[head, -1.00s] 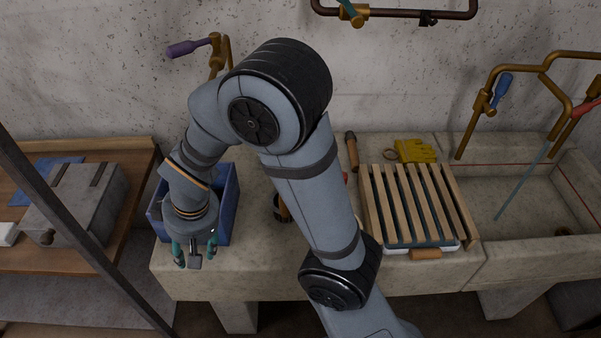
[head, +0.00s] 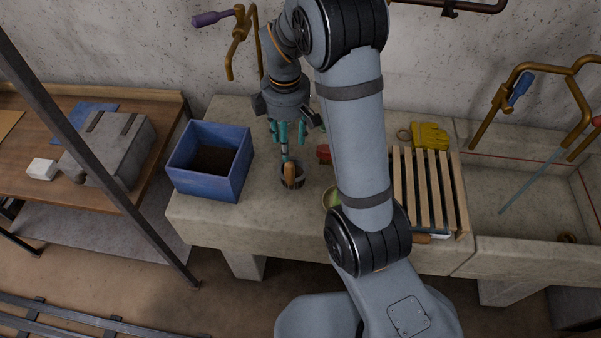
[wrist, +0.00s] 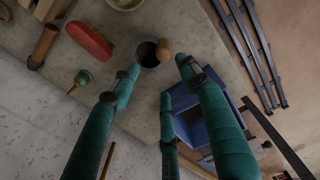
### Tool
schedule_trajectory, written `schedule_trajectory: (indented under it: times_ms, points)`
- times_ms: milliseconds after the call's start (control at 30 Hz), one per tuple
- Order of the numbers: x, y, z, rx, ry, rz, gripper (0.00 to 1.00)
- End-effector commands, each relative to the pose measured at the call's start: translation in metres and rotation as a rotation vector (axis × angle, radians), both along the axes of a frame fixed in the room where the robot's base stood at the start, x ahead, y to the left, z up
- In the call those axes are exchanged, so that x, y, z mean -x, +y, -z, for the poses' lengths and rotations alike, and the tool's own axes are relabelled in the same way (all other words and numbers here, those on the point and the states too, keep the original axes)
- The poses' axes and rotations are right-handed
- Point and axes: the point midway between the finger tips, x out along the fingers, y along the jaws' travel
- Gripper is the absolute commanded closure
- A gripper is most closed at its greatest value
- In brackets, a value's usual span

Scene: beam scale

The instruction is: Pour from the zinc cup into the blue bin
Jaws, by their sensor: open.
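The zinc cup (head: 297,183) stands upright on the stone counter, small and grey with a dark inside. A wooden handle shows at its side. In the wrist view the cup (wrist: 147,55) is just beyond my fingertips. My gripper (head: 290,143) is open, pointing down, above and slightly behind the cup. Its teal fingers show in the wrist view (wrist: 160,78) with nothing between them; contact with the cup cannot be told. The blue bin (head: 207,185) stands left of the cup, open at the top, dark inside. In the wrist view the bin (wrist: 190,128) is partly hidden by my fingers.
A red brush (wrist: 90,45) and a green bowl (head: 332,197) lie close right of the cup. A slatted wooden rack (head: 425,190) and yellow gloves (head: 430,135) are farther right. A brass pipe (head: 240,45) with a purple handle rises behind. Counter between bin and cup is clear.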

Motion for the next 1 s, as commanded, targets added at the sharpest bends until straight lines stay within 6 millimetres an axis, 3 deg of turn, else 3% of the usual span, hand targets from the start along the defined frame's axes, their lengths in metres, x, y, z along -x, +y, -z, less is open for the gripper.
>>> schedule_trajectory:
  times_ms: [100, 267, 500, 733, 1000]
  points:
    - [0.009, -0.001, 0.0, 0.006, 0.03, -0.166, 0.55]
    - [0.01, -0.001, 0.008, 0.007, 0.034, -0.273, 0.55]
    - [0.01, -0.002, 0.043, 0.008, 0.036, -0.28, 0.55]
    - [0.01, -0.004, 0.06, 0.007, 0.035, -0.278, 0.55]
    - [0.011, -0.008, 0.097, 0.007, 0.034, -0.279, 0.55]
